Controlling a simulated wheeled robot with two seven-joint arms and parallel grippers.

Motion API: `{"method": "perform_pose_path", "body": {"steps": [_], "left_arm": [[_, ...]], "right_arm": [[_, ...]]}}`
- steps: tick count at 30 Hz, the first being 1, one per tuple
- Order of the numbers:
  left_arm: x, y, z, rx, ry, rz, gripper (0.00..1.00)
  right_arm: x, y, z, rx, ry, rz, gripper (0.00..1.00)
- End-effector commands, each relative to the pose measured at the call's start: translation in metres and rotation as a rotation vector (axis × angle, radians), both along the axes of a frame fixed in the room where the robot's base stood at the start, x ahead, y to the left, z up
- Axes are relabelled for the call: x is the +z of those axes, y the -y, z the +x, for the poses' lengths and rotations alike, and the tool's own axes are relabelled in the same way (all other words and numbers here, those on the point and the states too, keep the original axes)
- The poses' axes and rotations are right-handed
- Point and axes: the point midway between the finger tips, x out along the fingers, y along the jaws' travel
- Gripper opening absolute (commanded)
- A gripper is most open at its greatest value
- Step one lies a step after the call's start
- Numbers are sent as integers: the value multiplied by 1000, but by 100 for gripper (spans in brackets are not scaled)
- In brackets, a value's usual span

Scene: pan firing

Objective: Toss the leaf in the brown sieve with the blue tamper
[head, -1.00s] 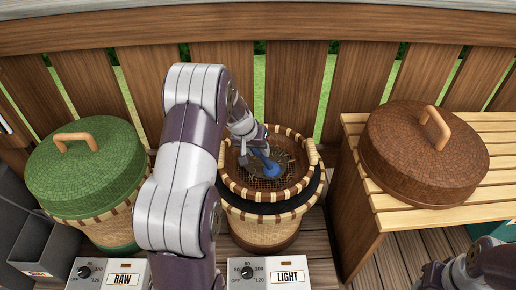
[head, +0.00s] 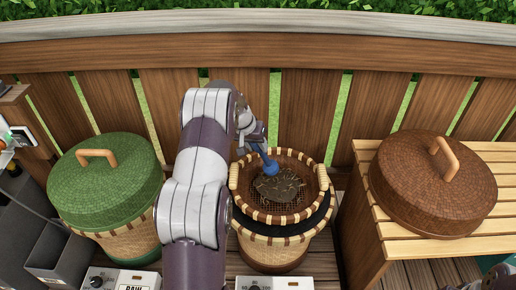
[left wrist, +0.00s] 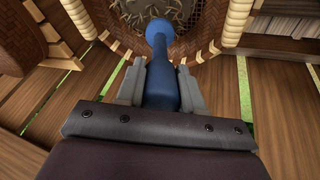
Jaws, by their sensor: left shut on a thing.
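The brown sieve (head: 298,214) sits in the open woven basket at the centre of the head view. A clump of dark leaf (head: 280,186) lies on its mesh; it also shows at the top of the left wrist view (left wrist: 133,10). My left gripper (head: 252,142) is above the sieve's far left rim, shut on the blue tamper (head: 268,165). In the left wrist view the tamper (left wrist: 160,45) points away from the fingers, its round head over the sieve beside the leaf. I cannot tell whether it touches the mesh. My right gripper is not clearly visible.
A green-lidded basket (head: 110,190) stands left, and a brown lid (head: 430,185) lies on a wooden bench (head: 390,233) at right. A wooden fence (head: 305,110) is close behind the sieve. Control boxes (head: 122,279) stand in front.

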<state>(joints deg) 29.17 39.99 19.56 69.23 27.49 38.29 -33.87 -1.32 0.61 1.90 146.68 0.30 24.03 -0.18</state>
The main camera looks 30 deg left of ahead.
Motion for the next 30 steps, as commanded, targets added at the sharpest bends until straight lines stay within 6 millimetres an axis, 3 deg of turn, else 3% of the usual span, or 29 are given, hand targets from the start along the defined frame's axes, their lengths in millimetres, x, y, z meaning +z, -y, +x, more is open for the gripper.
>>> {"method": "perform_pose_path", "body": {"steps": [3, 12, 30], "left_arm": [[23, 0, 0, 0, 2, 1, 0], [53, 0, 0, 0, 2, 1, 0], [56, 0, 0, 0, 1, 0, 0]], "right_arm": [[18, 0, 0, 0, 0, 0, 43], [38, 0, 0, 0, 0, 0, 43], [41, 0, 0, 0, 0, 0, 43]]}}
